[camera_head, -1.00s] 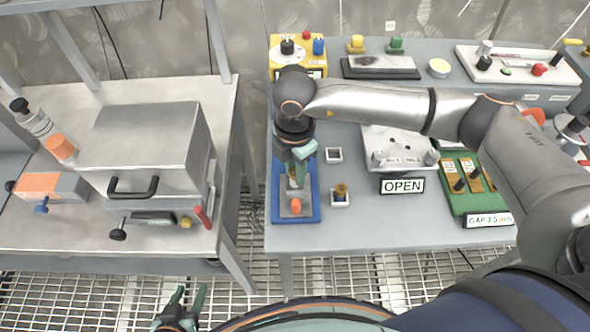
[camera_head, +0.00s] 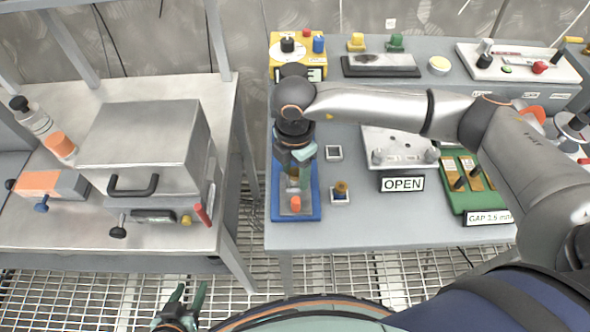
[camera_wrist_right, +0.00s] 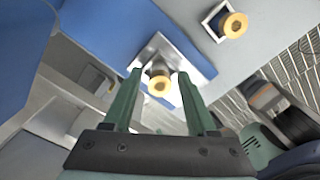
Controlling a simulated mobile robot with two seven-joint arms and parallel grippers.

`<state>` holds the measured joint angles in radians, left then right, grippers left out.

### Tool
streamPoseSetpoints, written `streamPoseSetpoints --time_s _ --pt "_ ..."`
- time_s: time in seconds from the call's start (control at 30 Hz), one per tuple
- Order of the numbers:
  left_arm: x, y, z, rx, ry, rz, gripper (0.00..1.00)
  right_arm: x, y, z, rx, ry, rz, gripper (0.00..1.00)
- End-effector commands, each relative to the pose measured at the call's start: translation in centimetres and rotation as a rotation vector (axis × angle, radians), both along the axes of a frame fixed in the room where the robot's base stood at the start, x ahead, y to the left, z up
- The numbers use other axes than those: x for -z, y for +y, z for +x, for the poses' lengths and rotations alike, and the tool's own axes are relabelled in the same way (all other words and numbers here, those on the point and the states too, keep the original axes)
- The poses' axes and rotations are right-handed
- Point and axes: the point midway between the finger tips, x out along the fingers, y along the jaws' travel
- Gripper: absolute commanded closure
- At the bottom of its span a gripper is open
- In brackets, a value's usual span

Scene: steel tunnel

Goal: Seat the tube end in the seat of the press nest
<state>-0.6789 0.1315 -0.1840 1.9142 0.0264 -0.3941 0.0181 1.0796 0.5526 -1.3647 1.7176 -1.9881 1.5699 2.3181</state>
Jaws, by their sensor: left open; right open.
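The blue nest plate (camera_head: 310,211) lies at the bench's left front, with an orange knob (camera_head: 296,203) near its front edge. My right gripper (camera_head: 304,180) points down over this plate and hides its middle. In the right wrist view a silver block (camera_wrist_right: 188,62) sits on the blue plate (camera_wrist_right: 105,25). A round brass-coloured tube end (camera_wrist_right: 158,83) shows at this block, between the spread green fingers of my right gripper (camera_wrist_right: 158,95); I cannot tell how deep it sits. My left gripper (camera_head: 182,303) is open and empty, low in front of the benches.
Another brass piece (camera_head: 341,188) stands on a white-framed pad right of the plate; an empty square frame (camera_head: 333,153) is behind it. An OPEN sign (camera_head: 402,185), a green gauge block (camera_head: 468,200) and a yellow control box (camera_head: 284,58) are nearby. A gap separates the left bench (camera_head: 70,230).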

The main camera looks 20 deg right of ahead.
Motion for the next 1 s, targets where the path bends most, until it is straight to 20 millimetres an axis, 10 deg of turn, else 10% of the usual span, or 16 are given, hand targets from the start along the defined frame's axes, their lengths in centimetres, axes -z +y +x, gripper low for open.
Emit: streamPoseSetpoints --time_s 0.7,1.0 --pt "0.7 0.0 0.0 0.0 0.0 0.0 0.46 -11.3 0.1 0.1 -0.002 -0.003 0.001 0.43" --pt "0.7 0.0 0.0 0.0 0.0 0.0 0.46 -12.4 0.0 0.0 -0.001 0.0 0.0 0.43"
